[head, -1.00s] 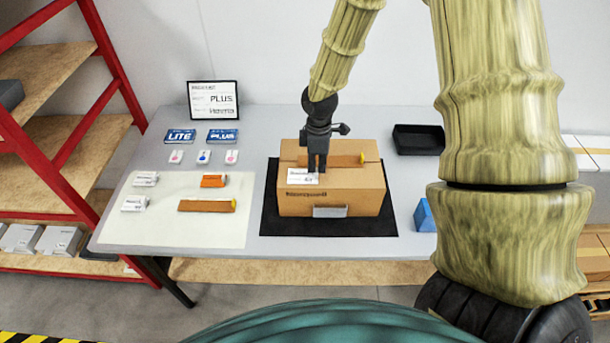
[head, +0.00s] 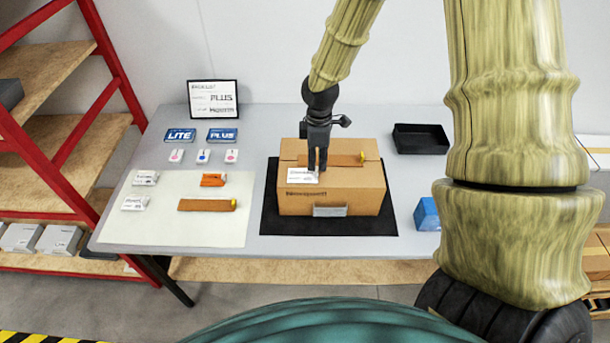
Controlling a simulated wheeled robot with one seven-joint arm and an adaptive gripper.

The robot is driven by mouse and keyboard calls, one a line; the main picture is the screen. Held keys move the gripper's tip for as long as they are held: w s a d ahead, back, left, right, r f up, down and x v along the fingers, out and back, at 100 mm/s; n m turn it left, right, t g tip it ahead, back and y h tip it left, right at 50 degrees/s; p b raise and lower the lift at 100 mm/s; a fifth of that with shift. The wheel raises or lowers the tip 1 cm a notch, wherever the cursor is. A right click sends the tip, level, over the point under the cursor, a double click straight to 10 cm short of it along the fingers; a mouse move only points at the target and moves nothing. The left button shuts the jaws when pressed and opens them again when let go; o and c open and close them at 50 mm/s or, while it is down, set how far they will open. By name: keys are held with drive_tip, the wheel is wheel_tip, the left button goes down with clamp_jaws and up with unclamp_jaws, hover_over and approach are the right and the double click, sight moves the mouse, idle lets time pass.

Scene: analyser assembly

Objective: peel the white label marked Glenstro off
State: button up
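The white label (head: 302,176) lies on the top left part of a closed cardboard box (head: 362,203), near its front edge. Its print is too small to read surely. My gripper (head: 317,168) points down over the right end of the label, with its fingertips at or just above it. The fingers hide part of that end. Something pale shows between the fingers, but I cannot tell whether they grip the label or stand apart.
The box stands on a black mat (head: 272,222). A black tray (head: 420,139) and a blue block (head: 427,214) are at right. A pale mat (head: 150,225) with small items is at left.

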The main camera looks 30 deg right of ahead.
wheel_tip(320, 180, up, 10)
drive_tip(key=shift+f, duration=0.15)
idle(0.3)
drive_tip(key=s+a+f+m, duration=0.2)
drive_tip(key=s+a+f, duration=0.1)
drive_tip(key=f, duration=0.4)
drive_tip(key=s+a+f+m+y, duration=0.1)
drive_tip(key=s+a+f, duration=0.3)
drive_tip(key=f, duration=0.4)
drive_tip(key=s+a+f+m, duration=0.3)
drive_tip(key=s+a+f, duration=0.1)
drive_tip(key=f, duration=0.3)
drive_tip(key=shift+s+f, duration=0.2)
drive_tip(key=shift+f, duration=0.2)
drive_tip(key=s+a+f+m, duration=0.1)
drive_tip(key=s+f+m, duration=0.2)
drive_tip(key=s+f, duration=0.45)
drive_tip(key=s+a+f+m, duration=0.2)
drive_tip(key=s+f+m, duration=0.15)
drive_tip(key=s, duration=0.65)
wheel_tip(320, 180, down, 10)
drive_tip(key=h+b, duration=0.1)
drive_tip(key=b, duration=0.9)
drive_tip(key=shift+d, duration=0.2)
